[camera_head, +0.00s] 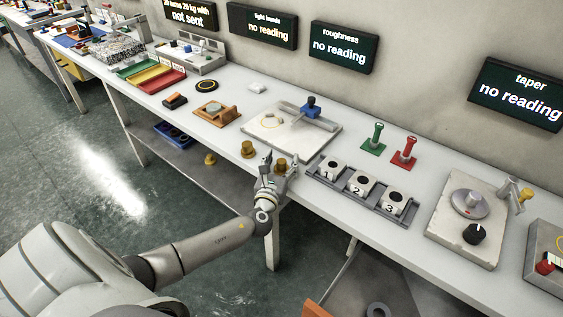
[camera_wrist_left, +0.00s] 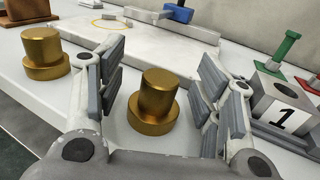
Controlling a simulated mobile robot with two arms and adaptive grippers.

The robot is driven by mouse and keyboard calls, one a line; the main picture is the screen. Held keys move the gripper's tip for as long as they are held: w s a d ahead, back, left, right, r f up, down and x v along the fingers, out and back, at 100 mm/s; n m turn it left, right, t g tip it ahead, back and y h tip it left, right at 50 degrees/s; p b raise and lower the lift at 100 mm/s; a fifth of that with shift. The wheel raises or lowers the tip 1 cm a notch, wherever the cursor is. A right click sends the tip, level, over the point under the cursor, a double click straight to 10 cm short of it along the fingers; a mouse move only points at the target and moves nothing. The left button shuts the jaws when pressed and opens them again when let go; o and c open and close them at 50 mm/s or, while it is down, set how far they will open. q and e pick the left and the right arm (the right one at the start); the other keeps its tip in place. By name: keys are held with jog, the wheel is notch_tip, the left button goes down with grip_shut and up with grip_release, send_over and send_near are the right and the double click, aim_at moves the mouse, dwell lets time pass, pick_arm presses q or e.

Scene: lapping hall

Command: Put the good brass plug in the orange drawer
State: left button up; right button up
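A brass plug with a wide foot and narrower top (camera_wrist_left: 155,100) stands upright on the bench between the fingers of my left gripper (camera_wrist_left: 165,88). The fingers are open, with gaps on both sides of it. In the head view my left gripper (camera_head: 280,162) is at the bench's front edge around this plug (camera_head: 281,166). A second, similar brass plug (camera_head: 248,149) stands just left of it; it also shows in the wrist view (camera_wrist_left: 44,52). A third brass piece (camera_head: 210,159) sits lower, beyond the bench edge. An orange edge (camera_head: 316,311) shows at the bottom; I cannot tell if it is the drawer.
Behind the gripper is a pale plate (camera_head: 275,128) with a blue-topped arm. To the right stands a rack with numbered blocks (camera_head: 360,187), with green (camera_head: 376,140) and red (camera_head: 405,153) handled gauges behind it. A blue tray (camera_head: 172,136) is on the lower shelf.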

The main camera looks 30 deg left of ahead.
pick_arm(q)
jog(key=shift+s+d+f, duration=0.1)
jog(key=shift+s+d, duration=0.1)
jog(key=shift+s, duration=0.3)
jog(key=v, duration=0.9)
jog(key=shift+s+a+r+b, duration=0.2)
jog(key=shift+s+r+b, duration=0.2)
jog(key=shift+s, duration=0.1)
